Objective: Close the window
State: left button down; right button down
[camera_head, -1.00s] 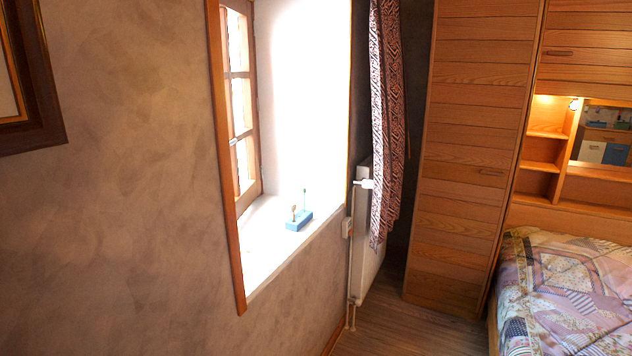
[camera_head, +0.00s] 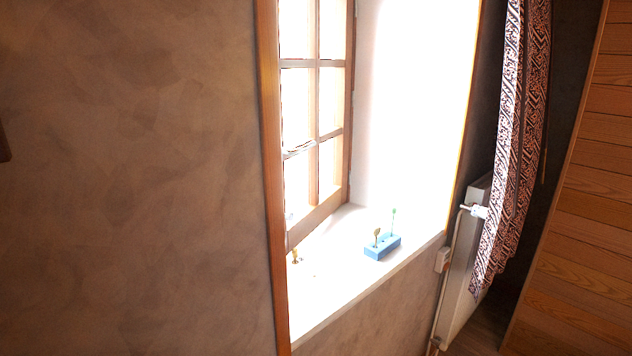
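The window (camera_head: 333,132) is set in a deep, bright recess in the wall, left of the picture's middle. It has a wooden frame with several panes split by crossbars. Strong light washes out the glass and the recess, and I cannot tell how far the window stands open. A wooden trim (camera_head: 270,180) edges the recess on the left and hides part of the window. A white sill (camera_head: 335,290) lies below it. Neither of my grippers shows in the head view.
A small blue block (camera_head: 382,248) with thin pegs stands on the sill. A small yellowish object (camera_head: 296,257) sits near the window's foot. A patterned curtain (camera_head: 515,140) hangs at right, by a white radiator (camera_head: 468,275). A wooden cabinet (camera_head: 575,210) stands beyond. Bare wall (camera_head: 130,180) fills the left.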

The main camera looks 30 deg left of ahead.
aim_at(300, 224)
jog(key=i, duration=1.2)
jog(key=u, duration=2.45)
